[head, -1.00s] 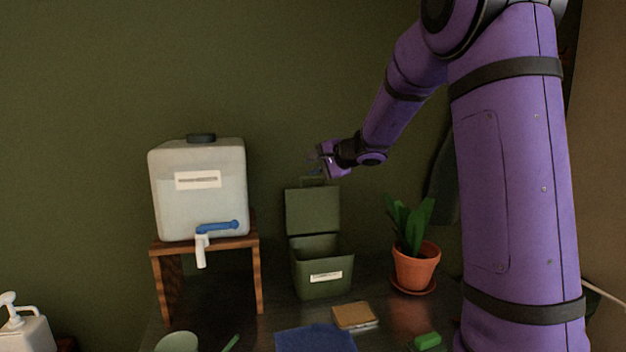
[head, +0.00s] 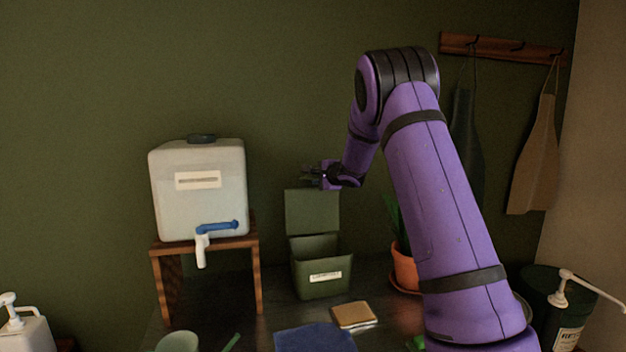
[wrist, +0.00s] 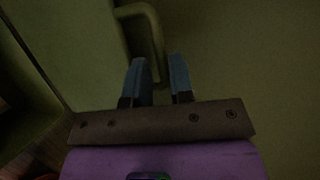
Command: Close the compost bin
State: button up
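The compost bin (head: 322,272) is a dark green box with a pale label on its front, standing on the counter. Its lid (head: 312,212) stands upright at the back, so the bin is open. A loop handle (wrist: 155,30) on the lid's edge shows in the wrist view. My gripper (head: 308,176) is at the lid's top edge. In the wrist view my gripper (wrist: 158,62) has its two blue-grey fingers apart. Part of the handle shows in line with the gap between them; I cannot tell whether they touch it.
A white water container (head: 198,190) with a blue tap sits on a wooden stand (head: 205,245) left of the bin. A potted plant (head: 404,268) is to the right, partly behind my arm.

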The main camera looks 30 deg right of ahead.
aim_at(314, 178)
jog(key=shift+x, duration=1.55)
grip_shut()
